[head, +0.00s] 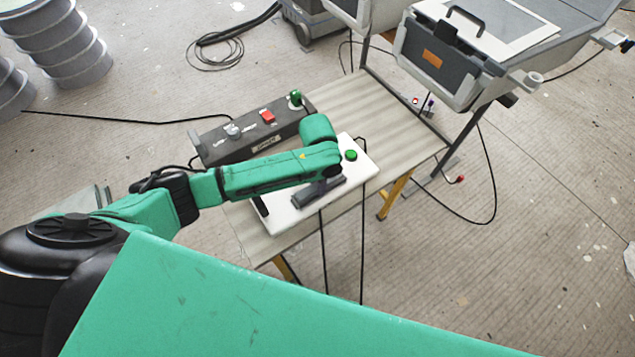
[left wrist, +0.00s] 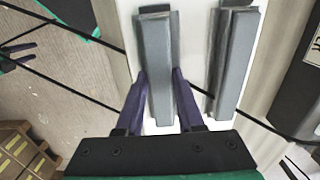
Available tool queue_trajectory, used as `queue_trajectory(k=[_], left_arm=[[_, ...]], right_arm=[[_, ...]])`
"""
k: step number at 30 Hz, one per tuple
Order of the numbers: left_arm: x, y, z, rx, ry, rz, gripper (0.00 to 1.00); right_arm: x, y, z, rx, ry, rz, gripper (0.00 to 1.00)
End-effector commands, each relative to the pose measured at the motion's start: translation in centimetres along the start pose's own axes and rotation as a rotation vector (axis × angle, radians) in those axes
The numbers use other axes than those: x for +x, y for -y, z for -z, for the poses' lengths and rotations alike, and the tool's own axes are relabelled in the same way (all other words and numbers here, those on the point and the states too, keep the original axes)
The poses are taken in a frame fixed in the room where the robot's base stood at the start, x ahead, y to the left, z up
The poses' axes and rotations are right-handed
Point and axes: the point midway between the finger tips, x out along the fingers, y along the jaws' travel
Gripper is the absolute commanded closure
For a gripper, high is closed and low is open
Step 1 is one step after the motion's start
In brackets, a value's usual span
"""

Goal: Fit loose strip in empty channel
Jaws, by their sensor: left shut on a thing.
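A white board (head: 279,222) lies on the table, with grey strips on it. My left gripper (head: 325,186) reaches down over the board. In the left wrist view, my left gripper (left wrist: 159,76) has its two purple fingers shut on the sides of a grey strip (left wrist: 154,60). A dark channel end (left wrist: 155,8) shows at the strip's far end; I cannot tell whether the strip is seated in it. A second grey strip (left wrist: 236,55) runs beside it on the right, with a dark channel edge along it.
A green button (head: 351,155) is on the board's right end. A dark control box (head: 222,150) with a red switch (head: 267,117) stands along the table's back edge. The wooden table (head: 400,130) is bare to the right. Cables hang over its front.

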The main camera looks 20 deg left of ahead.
Motion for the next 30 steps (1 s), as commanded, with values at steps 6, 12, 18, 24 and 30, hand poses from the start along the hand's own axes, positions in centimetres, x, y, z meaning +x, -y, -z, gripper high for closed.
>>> queue_trajectory(k=[6,12,18,24,30], left_arm=[[0.0,0.0,0.1,0.000,-0.003,0.000,1.00],[0.1,0.0,0.1,0.000,-0.003,0.000,0.33],[0.1,0.0,0.1,0.000,-0.002,0.000,0.33],[-1.4,0.0,0.1,0.000,-0.005,-0.001,0.33],[-6.6,0.0,0.1,0.002,-0.006,0.001,0.33]], right_arm=[[0.0,-0.3,0.0,-0.001,0.000,-0.003,0.50],[-0.1,-0.6,-0.1,-0.003,0.001,-0.008,0.50],[-0.1,-0.9,-0.1,-0.002,0.002,-0.012,0.50],[-0.2,-0.9,-0.1,-0.001,0.002,-0.012,0.50],[-0.4,-0.9,-0.1,-0.001,0.002,-0.012,0.50]])
